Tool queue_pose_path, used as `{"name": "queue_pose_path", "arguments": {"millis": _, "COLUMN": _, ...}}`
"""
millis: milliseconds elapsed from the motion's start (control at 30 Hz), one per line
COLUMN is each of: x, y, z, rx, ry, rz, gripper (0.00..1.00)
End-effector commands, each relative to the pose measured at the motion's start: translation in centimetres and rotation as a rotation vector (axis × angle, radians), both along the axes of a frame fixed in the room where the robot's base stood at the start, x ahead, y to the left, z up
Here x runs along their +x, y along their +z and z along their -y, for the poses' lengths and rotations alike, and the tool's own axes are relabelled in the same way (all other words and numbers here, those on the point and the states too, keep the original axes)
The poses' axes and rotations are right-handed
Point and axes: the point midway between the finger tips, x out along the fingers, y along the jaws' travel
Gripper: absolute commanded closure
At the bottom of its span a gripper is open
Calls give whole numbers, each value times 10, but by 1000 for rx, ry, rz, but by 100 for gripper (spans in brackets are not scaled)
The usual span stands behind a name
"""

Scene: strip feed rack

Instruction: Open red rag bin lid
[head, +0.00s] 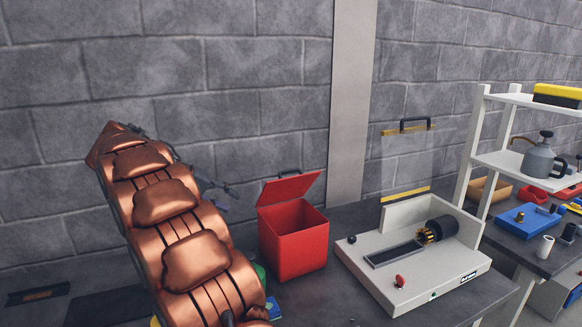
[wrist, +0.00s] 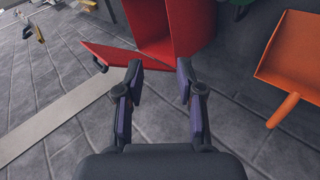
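The red rag bin (head: 293,247) stands on the bench against the wall. Its red lid (head: 290,188) is tilted up at the back, with a dark handle (head: 289,171) on its far edge, and the inside of the bin shows. In the wrist view the bin (wrist: 190,28) is at the top and the raised lid (wrist: 112,56) is left of it. My gripper (wrist: 160,82) is open with nothing between its fingers. The left finger overlaps the lid's edge in this view; I cannot tell if they touch. In the head view my arm partly hides the gripper, left of the lid.
A white machine (head: 415,262) with a dark motor stands right of the bin. A white shelf (head: 520,165) with a grey can is further right. An orange dustpan (wrist: 292,62) is at the right in the wrist view. The brick wall is close behind the bin.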

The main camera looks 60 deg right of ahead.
Motion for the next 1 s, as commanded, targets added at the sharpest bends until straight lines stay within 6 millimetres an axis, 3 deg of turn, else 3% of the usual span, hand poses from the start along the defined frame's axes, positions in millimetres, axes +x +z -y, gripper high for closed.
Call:
{"name": "queue_pose_path", "arguments": {"millis": 200, "x": 23, "y": 20, "z": 52, "rx": -148, "ry": -118, "rz": 33, "gripper": 63}}
{"name": "queue_pose_path", "arguments": {"millis": 467, "x": 33, "y": 36, "z": 105, "rx": -320, "ry": -269, "rz": 85, "gripper": 63}}
{"name": "queue_pose_path", "arguments": {"millis": 700, "x": 25, "y": 41, "z": 143, "rx": -472, "ry": -423, "rz": 142, "gripper": 63}}
{"name": "queue_pose_path", "arguments": {"millis": 1000, "x": 2, "y": 38, "z": 169, "rx": -614, "ry": -583, "rz": 200, "gripper": 63}}
